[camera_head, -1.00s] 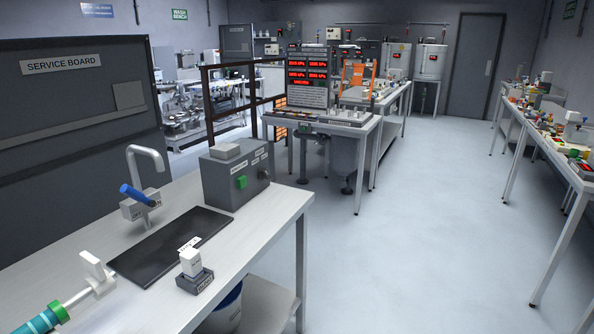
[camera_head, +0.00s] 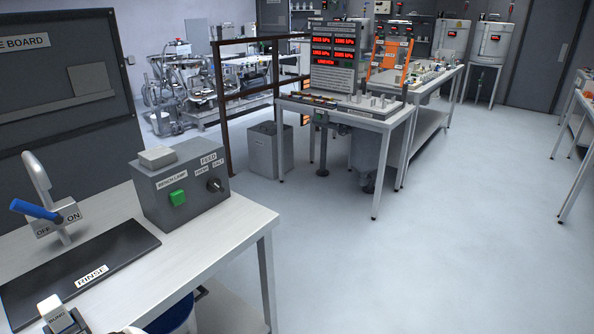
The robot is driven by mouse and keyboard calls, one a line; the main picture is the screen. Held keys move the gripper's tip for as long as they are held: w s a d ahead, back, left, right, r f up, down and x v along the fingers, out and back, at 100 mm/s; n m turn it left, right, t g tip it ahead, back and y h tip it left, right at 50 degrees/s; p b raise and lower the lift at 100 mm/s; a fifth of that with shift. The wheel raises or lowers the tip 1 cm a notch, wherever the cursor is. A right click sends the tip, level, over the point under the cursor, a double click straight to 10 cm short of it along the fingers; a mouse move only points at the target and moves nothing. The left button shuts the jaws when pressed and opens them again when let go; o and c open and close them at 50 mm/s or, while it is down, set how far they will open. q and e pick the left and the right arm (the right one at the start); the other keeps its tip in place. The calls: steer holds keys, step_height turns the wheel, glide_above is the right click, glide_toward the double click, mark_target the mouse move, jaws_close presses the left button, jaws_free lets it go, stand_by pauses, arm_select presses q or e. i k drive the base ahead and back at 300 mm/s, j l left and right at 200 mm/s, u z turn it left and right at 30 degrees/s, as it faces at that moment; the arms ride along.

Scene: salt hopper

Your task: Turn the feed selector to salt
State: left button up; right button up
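The feed selector is a small dark knob (camera_head: 215,185) on the front of a grey control box (camera_head: 180,182) on the bench at left. A FEED label (camera_head: 208,160) is above it, with two smaller labels under that. The right one reads SALT (camera_head: 218,163); the left one seems to read FRESH. I cannot tell which way the knob points. A green button (camera_head: 177,198) is left of the knob, under a BENCH LAMP label.
A blue bucket (camera_head: 172,318) is below. Clear floor (camera_head: 400,270) lies right of the bench.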

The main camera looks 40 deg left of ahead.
mark_target(214, 184)
steer(key=i+l+u, duration=0.1)
steer(key=i+u, duration=0.2)
steer(key=i, duration=0.2)
steer(key=i+l+u, duration=0.3)
steer(key=i, duration=0.25)
